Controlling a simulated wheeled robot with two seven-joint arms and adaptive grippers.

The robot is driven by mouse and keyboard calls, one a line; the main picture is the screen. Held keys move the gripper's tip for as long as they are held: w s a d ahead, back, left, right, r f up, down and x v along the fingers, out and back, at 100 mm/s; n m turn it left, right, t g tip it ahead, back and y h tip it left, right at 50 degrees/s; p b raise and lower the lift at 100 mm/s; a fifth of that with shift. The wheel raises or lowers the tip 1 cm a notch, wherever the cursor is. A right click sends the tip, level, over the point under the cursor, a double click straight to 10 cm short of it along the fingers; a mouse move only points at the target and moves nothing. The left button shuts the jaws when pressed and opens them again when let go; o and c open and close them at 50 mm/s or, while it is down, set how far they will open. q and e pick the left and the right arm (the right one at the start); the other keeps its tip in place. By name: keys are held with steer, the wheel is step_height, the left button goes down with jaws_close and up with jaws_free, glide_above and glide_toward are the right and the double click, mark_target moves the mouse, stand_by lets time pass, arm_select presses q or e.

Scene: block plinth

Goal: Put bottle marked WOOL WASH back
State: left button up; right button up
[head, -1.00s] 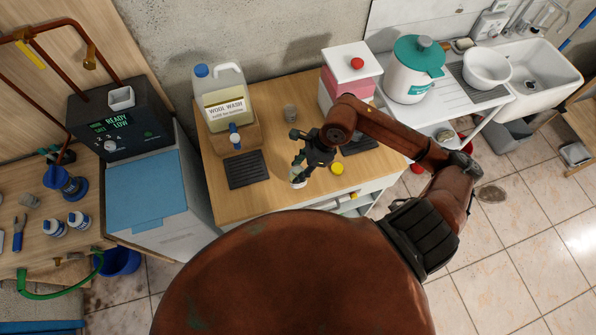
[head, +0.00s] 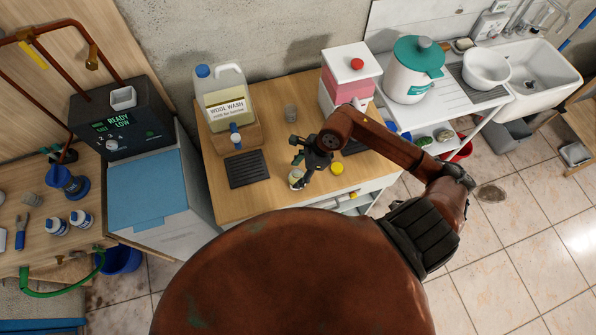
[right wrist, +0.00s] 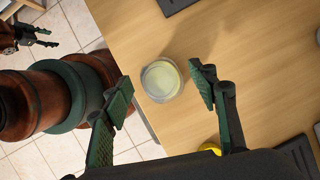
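The WOOL WASH bottle (head: 232,92), a clear jug of pale yellow liquid with a blue cap, stands upright on a wooden block (head: 247,135) at the back left of the wooden worktop. My right gripper (head: 303,172) is low over the worktop's front part, apart from the bottle. In the right wrist view my right gripper (right wrist: 162,92) is open, with a small round jar of pale liquid (right wrist: 162,80) just beyond and between its fingertips; contact is not visible. My left gripper (right wrist: 46,37) shows small at upper left there, fingers apart and empty.
A yellow lid (head: 337,168) lies right of my right gripper. A pink-and-white container (head: 350,80) stands at the back right. A black machine (head: 120,125) is at left.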

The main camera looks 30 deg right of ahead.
steer(key=shift+r, duration=0.1)
steer(key=b+v, duration=0.1)
steer(key=v, duration=1.1)
